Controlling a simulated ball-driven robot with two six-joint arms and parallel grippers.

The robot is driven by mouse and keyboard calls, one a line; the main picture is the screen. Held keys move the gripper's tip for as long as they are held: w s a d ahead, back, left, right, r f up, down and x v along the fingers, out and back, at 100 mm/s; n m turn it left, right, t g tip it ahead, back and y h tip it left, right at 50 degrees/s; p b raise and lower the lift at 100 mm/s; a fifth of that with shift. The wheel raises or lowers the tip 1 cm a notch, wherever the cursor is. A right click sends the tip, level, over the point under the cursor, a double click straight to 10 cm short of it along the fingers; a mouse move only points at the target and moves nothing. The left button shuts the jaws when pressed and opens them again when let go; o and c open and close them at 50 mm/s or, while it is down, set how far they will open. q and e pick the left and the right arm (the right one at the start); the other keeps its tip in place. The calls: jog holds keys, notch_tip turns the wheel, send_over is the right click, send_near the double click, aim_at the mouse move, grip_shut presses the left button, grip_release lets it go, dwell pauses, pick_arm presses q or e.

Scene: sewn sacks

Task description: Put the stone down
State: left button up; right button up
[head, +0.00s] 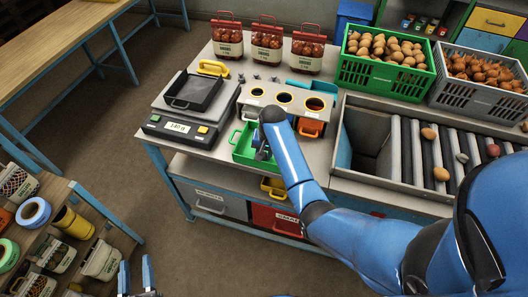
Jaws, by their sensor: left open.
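My left gripper (136,266) shows at the bottom left edge, its two blue fingers apart with nothing between them. My right arm reaches in from the right. Its gripper (262,150) is low over the green tray (241,155) at the front of the bench; the arm's own end hides most of the fingers, and I cannot tell whether they hold anything. A greyish lump (462,158), possibly a stone, lies on the rollers at the right. No other stone can be made out.
A scale (176,128) with a black pan stands left of the tray. Behind it is a box with round holes (284,98). Potatoes (429,133) lie on the rollers (412,150). A green crate (384,75) and grey crate (482,92) stand behind. Net sacks (266,48) line the back.

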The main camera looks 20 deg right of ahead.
jog(key=o, duration=1)
jog(key=shift+o, duration=0.2)
jog(key=shift+r, duration=0.1)
notch_tip(320, 180, up, 12)
jog(key=s+d+b, duration=0.1)
jog(key=shift+s, duration=0.35)
